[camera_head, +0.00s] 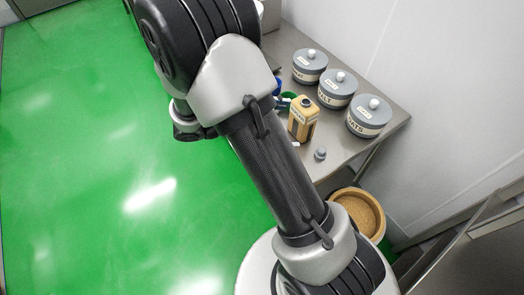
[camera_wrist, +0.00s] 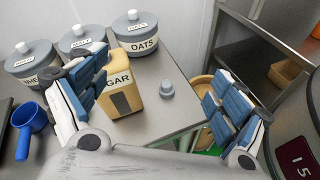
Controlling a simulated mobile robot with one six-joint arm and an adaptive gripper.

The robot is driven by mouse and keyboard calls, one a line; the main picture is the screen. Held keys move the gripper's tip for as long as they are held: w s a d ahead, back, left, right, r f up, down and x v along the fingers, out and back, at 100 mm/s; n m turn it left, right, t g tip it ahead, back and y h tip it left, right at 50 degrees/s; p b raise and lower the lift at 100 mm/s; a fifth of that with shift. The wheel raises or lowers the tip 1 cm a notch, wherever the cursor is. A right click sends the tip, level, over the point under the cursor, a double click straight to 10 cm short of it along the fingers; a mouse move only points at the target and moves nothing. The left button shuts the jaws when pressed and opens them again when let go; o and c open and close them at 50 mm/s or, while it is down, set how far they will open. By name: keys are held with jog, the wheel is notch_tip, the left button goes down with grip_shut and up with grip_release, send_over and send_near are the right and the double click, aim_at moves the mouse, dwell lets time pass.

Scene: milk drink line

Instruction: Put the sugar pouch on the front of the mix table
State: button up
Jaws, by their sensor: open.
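The sugar pouch (camera_head: 303,119) is tan with a dark cap and stands upright on a steel table (camera_head: 385,126) in the head view. In the wrist view the pouch (camera_wrist: 126,92) shows part of its label, "GAR", beside the left finger, which covers its left side. My gripper (camera_wrist: 155,85) is open, with blue-padded fingers spread wide and nothing held. The pouch lies between the fingers in the picture, closer to the left one. I cannot tell whether that finger touches it. I cannot tell which table is the mix table.
Three lidded grey canisters stand along the wall, one marked OATS (camera_head: 368,117). A small grey knobbed object (camera_head: 320,154) sits near the table edge. A blue scoop (camera_wrist: 27,124) lies at the left. A round tan-filled tub (camera_head: 360,212) stands below the table. Green floor is open at left.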

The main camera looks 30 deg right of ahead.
jog(key=s+a+r+m+t+y, duration=0.8)
jog(key=s+a+r+m+y, duration=0.3)
jog(key=s+a+r+y, duration=0.2)
jog(key=shift+a+r+y, duration=0.4)
jog(key=shift+a+r, duration=0.1)
jog(key=shift+a, duration=0.55)
jog(key=shift+s, duration=0.1)
jog(key=shift+c, duration=0.5)
